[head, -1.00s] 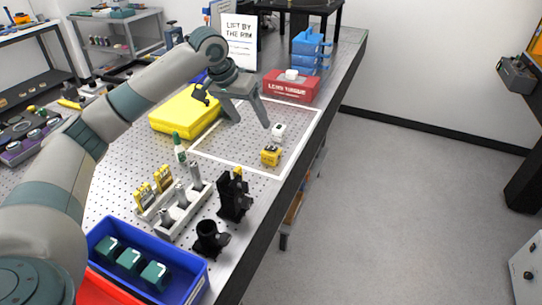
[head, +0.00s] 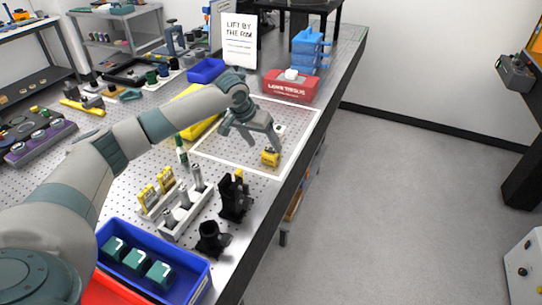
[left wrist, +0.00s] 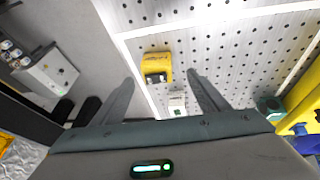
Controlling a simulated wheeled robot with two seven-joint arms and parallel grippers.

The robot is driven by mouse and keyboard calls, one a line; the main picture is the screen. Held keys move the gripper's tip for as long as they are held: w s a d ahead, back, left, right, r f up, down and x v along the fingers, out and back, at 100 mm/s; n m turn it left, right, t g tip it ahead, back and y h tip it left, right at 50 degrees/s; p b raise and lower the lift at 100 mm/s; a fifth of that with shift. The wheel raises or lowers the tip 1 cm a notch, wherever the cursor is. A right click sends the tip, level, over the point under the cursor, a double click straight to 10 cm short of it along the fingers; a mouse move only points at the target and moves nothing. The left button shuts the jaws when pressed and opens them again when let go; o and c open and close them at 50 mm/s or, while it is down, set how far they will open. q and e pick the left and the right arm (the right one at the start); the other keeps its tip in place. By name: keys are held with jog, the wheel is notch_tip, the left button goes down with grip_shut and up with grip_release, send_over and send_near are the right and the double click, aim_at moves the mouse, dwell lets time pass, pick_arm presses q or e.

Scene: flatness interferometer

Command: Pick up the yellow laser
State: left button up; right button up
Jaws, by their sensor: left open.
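The yellow laser (head: 270,158) is a small yellow block with a dark front, inside the white outlined area of the perforated table. In the left wrist view the laser (left wrist: 157,64) lies ahead of and between the fingertips. My left gripper (head: 250,140) is open and empty above the outlined area, one finger close to the laser in the head view. Its two fingers (left wrist: 160,79) are spread wide in the left wrist view. I cannot tell the exact height of the fingertips above the laser. My right gripper is not in view.
A small white block (left wrist: 177,103) sits beside the laser. A green-and-white bottle (head: 181,150), a post rack (head: 168,224), black mounts (head: 234,197) and a blue bin (head: 190,286) stand nearer. The table's right edge is close.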

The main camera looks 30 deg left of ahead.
aim_at(270, 148)
pick_arm(q)
jog(key=shift+w+d+f+p, duration=0.1)
jog(key=shift+w+f+p, duration=0.15)
jog(key=shift+p, duration=0.1)
jog(key=p+x, duration=0.1)
jog(key=x, duration=0.1)
jog(key=p+x, duration=0.1)
jog(key=shift+w+d+f, duration=0.25)
jog(key=shift+w, duration=0.15)
jog(key=shift+w+f, duration=0.1)
jog(key=shift+f, duration=0.25)
jog(key=shift+c, duration=0.3)
jog(key=shift+r, duration=0.1)
grip_shut()
jog(key=shift+r, duration=0.15)
